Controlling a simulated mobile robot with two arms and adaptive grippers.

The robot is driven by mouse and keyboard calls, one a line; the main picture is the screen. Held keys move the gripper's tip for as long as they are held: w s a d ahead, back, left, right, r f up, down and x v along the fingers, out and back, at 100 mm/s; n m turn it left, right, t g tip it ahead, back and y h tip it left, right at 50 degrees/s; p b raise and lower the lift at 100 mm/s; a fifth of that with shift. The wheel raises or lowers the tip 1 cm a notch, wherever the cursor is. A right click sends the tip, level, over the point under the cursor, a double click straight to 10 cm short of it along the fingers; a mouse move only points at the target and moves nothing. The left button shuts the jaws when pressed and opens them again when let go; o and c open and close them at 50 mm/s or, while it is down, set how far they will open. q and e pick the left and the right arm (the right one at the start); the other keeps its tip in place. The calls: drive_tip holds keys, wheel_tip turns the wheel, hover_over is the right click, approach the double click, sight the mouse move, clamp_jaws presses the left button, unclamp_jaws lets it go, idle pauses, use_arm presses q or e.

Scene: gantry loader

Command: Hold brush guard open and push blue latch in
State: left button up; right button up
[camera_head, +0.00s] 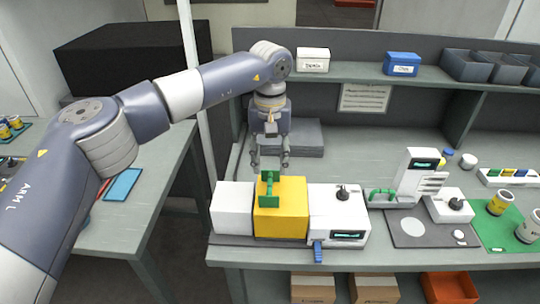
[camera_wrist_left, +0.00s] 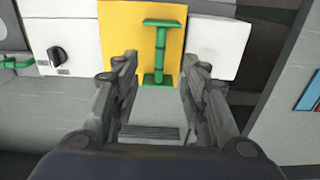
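The brush guard appears to be the yellow block (camera_head: 281,222) with a green T-shaped handle (camera_head: 269,188) on top. It sits between two white blocks on the workbench, and whether it is open or shut I cannot tell. The blue latch (camera_head: 318,251) sticks out of the front of the right white unit. My left gripper (camera_head: 270,166) points down just behind the handle, its fingers apart and empty. In the left wrist view the green handle (camera_wrist_left: 160,48) shows ahead between the fingertips, not visibly gripped. My right gripper is not in view.
The right white unit (camera_head: 335,203) has a black knob and a small display. A white device (camera_head: 418,180) on a dark mat stands to its right. A shelf (camera_head: 375,75) with bins runs along the back. Free bench surface lies behind the blocks.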

sight(269, 181)
use_arm(q)
wheel_tip(269, 181, down, 7)
drive_tip(key=b, duration=0.3)
drive_tip(key=shift+w+r, duration=0.15)
drive_tip(key=shift+r, duration=0.05)
drive_tip(key=shift+f+b, duration=0.45)
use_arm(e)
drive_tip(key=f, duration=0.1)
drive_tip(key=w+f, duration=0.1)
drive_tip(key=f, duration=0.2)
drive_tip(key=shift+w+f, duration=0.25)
use_arm(q)
drive_tip(key=c, duration=0.9)
clamp_jaws()
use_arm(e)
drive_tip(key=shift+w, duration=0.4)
use_arm(q)
drive_tip(key=shift+a, duration=0.1)
